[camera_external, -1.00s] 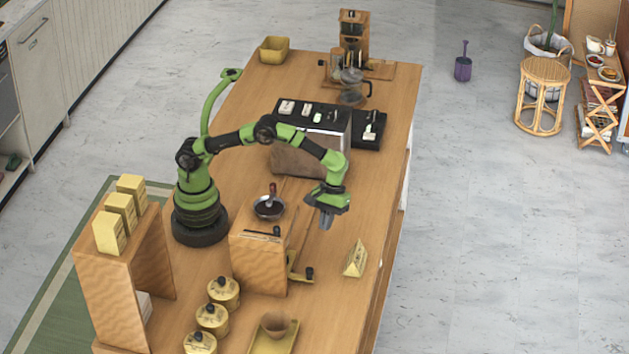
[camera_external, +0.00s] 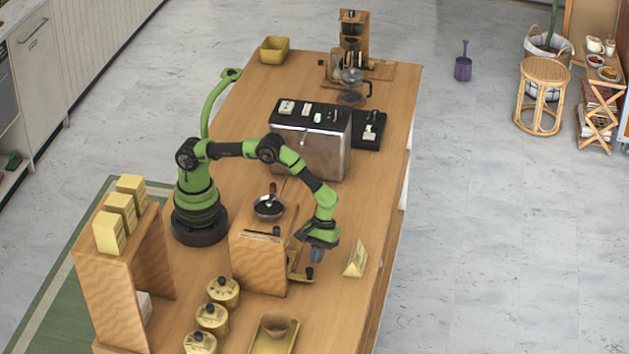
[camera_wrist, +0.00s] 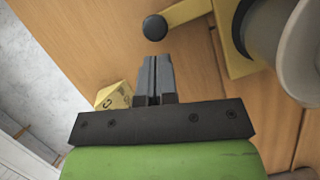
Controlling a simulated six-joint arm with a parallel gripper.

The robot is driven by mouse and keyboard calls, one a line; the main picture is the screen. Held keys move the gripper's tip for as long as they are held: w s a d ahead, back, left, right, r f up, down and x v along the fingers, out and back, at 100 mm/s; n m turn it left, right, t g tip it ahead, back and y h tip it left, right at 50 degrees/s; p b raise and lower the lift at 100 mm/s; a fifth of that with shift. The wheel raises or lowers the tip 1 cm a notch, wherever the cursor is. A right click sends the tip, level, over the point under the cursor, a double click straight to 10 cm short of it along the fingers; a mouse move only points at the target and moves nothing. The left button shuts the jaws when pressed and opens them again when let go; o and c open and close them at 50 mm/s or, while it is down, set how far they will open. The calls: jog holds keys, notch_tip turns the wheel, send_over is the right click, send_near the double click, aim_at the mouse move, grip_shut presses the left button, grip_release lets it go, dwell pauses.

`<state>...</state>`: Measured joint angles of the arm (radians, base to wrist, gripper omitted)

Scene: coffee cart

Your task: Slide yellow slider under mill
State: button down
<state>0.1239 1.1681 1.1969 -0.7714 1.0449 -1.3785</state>
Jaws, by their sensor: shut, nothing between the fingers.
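The mill (camera_external: 258,262) is a wooden box with a dark round hopper on top. The yellow slider (camera_external: 297,270) is a bar at the mill's lower right side, ending in a black knob (camera_external: 309,272). In the wrist view, the yellow slider (camera_wrist: 188,12) runs in from the top right to its black knob (camera_wrist: 155,27). A grey round part (camera_wrist: 292,45) lies right of it. My gripper (camera_external: 317,258) is shut and empty, just above the knob in the external view. In the wrist view its fingertips (camera_wrist: 155,62) point towards the knob, with a visible gap.
A yellow triangular sign (camera_external: 355,260) stands right of my gripper, near the table's edge. A metal machine (camera_external: 312,150) stands behind. Bare wood lies behind the sign.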

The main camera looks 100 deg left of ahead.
aim_at(312, 269)
jog(key=shift+s+d, duration=0.15)
jog(key=shift+d, duration=0.3)
jog(key=shift+d, duration=0.1)
jog(key=shift+d, duration=1.15)
